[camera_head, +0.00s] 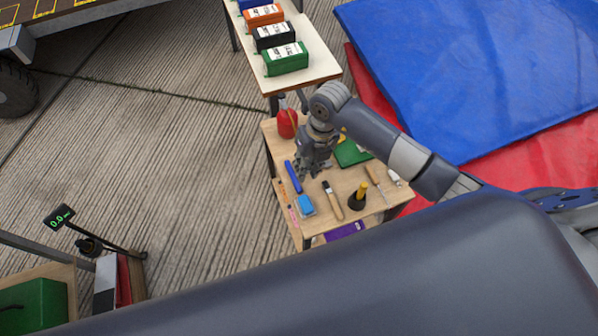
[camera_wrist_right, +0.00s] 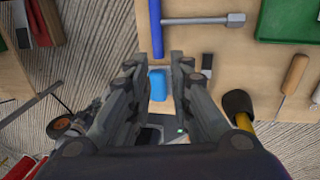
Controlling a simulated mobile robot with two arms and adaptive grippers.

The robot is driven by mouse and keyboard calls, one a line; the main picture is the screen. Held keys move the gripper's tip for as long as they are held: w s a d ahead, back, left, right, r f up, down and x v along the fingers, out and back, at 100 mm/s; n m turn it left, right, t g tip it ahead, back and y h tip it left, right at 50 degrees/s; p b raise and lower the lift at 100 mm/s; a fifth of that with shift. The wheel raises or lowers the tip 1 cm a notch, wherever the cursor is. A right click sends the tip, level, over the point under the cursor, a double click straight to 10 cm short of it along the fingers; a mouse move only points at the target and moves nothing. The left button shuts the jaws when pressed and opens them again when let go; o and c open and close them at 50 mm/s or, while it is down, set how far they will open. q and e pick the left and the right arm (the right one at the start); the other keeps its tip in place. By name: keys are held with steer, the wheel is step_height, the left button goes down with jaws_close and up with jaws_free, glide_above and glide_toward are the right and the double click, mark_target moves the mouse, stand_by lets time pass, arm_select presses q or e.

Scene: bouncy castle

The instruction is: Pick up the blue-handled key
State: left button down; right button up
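The blue-handled key lies on the small wooden table. In the head view its blue handle (camera_head: 293,176) is a straight bar left of my right gripper (camera_head: 314,171). In the right wrist view the blue handle (camera_wrist_right: 155,28) is at the top, with a grey metal shaft running right from it to a thicker end. My right gripper (camera_wrist_right: 160,62) is open and empty above the table, its fingers pointing toward the key from below in the wrist view. In the head view the gripper hides the shaft. My left gripper is not in view.
A blue block (camera_head: 306,205) lies close to the key. A brush (camera_head: 332,202), a black-and-yellow tool (camera_head: 357,196), wooden-handled tools (camera_head: 376,182), a green case (camera_head: 352,153) and a red container (camera_head: 287,123) share the table. A white-topped table (camera_head: 316,62) with boxes stands behind.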

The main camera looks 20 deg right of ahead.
mark_target(299, 187)
steer(key=f, duration=0.3)
steer(key=a+f, duration=0.1)
steer(key=f, duration=0.4)
steer(key=shift+a+f, duration=0.35)
steer(key=shift+a, duration=0.05)
jaws_close()
